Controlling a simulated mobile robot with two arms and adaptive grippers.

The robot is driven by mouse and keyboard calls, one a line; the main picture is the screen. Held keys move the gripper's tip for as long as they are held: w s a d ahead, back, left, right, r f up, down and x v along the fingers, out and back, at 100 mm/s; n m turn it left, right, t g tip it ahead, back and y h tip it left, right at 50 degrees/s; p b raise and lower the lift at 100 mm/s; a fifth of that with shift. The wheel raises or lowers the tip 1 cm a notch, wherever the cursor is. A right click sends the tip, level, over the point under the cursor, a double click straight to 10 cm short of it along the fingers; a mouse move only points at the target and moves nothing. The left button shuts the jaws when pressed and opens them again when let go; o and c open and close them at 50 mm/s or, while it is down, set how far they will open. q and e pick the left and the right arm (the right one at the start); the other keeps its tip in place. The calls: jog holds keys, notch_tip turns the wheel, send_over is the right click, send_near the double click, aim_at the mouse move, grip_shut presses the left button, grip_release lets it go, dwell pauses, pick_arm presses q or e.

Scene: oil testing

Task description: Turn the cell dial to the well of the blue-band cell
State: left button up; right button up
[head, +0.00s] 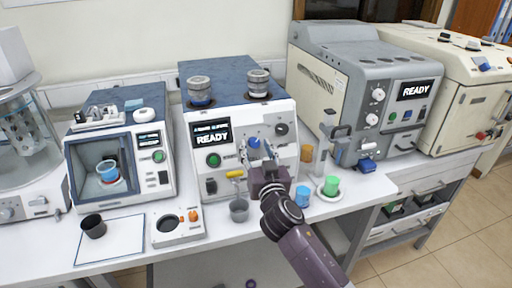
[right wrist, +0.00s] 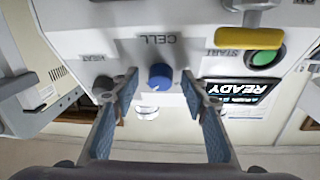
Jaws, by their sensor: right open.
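The grey-white tester (head: 237,110) in the middle of the bench reads READY. The blue-band cell (head: 200,91) sits in the left well on its top; another metal cell (head: 259,83) sits in the right well. The blue cell dial (head: 254,143) is on the front panel. It shows under the inverted word CELL in the right wrist view (right wrist: 160,77), with a small pale mark whose direction is hard to read. My right gripper (head: 263,160) is open in front of the panel, its fingers (right wrist: 159,87) on either side of the dial with gaps visible. My left gripper is out of view.
A black HEAT knob (right wrist: 103,83) and a yellow lever (right wrist: 250,37) lie near the dial.

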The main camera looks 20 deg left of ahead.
grip_shut()
dwell(0.4)
jog(key=shift+n, duration=0.3)
jog(key=n+p, duration=0.1)
jog(key=n+y+p, duration=0.1)
jog(key=n+g+p, duration=0.1)
jog(key=n, duration=0.1)
jog(key=shift+w+d+r+y, duration=0.15)
jog(key=shift+d+r+y, duration=0.1)
jog(key=shift+y, duration=0.15)
jog(key=n+g+y+p, duration=0.1)
jog(key=n+p, duration=0.1)
jog(key=n, duration=0.1)
jog(key=n+g+p, duration=0.1)
jog(key=n+p, duration=0.1)
jog(key=n, duration=0.1)
jog(key=n+g+y+p, duration=0.1)
jog(key=n+g+p, duration=0.1)
jog(key=n+p, duration=0.1)
jog(key=shift+w+d+r+n+y, duration=0.15)
jog(key=shift+w+r+n+y, duration=0.05)
jog(key=shift+w+n+y, duration=0.1)
jog(key=n+g+p, duration=0.1)
jog(key=n+p, duration=0.1)
jog(key=n, duration=0.1)
jog(key=shift+g, duration=0.3)
jog(key=shift+n+g+p, duration=0.5)
jog(key=shift+n+p, duration=0.25)
jog(key=shift+n, duration=0.55)
jog(key=shift+f, duration=0.1)
